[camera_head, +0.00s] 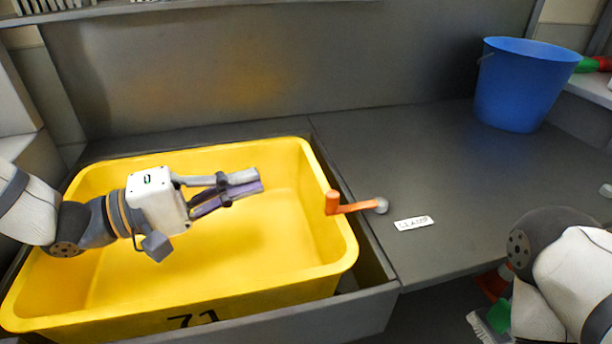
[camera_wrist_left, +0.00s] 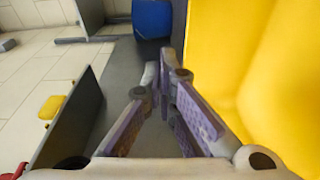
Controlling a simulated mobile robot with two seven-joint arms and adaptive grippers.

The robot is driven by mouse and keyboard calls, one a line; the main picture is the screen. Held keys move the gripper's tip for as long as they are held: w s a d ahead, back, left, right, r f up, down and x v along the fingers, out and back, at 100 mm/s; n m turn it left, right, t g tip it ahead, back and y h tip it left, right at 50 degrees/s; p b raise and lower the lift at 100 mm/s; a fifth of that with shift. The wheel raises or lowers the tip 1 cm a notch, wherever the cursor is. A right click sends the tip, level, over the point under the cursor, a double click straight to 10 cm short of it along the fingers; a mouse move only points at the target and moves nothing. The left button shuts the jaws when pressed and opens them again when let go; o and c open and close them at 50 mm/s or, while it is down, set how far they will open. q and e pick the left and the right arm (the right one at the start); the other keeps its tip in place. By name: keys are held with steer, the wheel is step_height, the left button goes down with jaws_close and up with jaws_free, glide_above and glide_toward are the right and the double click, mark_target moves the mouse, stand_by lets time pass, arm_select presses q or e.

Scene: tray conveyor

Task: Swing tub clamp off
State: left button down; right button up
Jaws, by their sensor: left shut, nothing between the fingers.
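The yellow tub (camera_head: 348,262) sits in a grey recess at the left of the counter, with a dark "71" on its front wall. The orange clamp (camera_head: 352,208) runs from a grey round pivot (camera_head: 381,205) on the counter to an upright end at the tub's right rim. Its orange end overlaps the rim in the head view; I cannot tell if it touches. My left gripper (camera_head: 260,181) is shut and empty over the tub, left of the clamp, fingers pointing right. The left fingers (camera_wrist_left: 157,78) also show in the left wrist view. My right gripper is not in view.
A white label (camera_head: 414,223) lies on the counter right of the clamp. A blue bucket (camera_head: 524,85) stands at the back right. The grey counter (camera_head: 440,165) between them is clear. A grey wall rises behind the tub. My right arm is at the lower right.

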arm_select(q)
steer(key=d, duration=0.9)
steer(key=shift+w+d, duration=0.2)
steer(key=shift+w, duration=0.25)
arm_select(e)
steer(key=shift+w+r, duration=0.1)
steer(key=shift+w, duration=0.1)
arm_select(q)
steer(key=shift+s+d, duration=0.1)
steer(key=shift+s, duration=0.05)
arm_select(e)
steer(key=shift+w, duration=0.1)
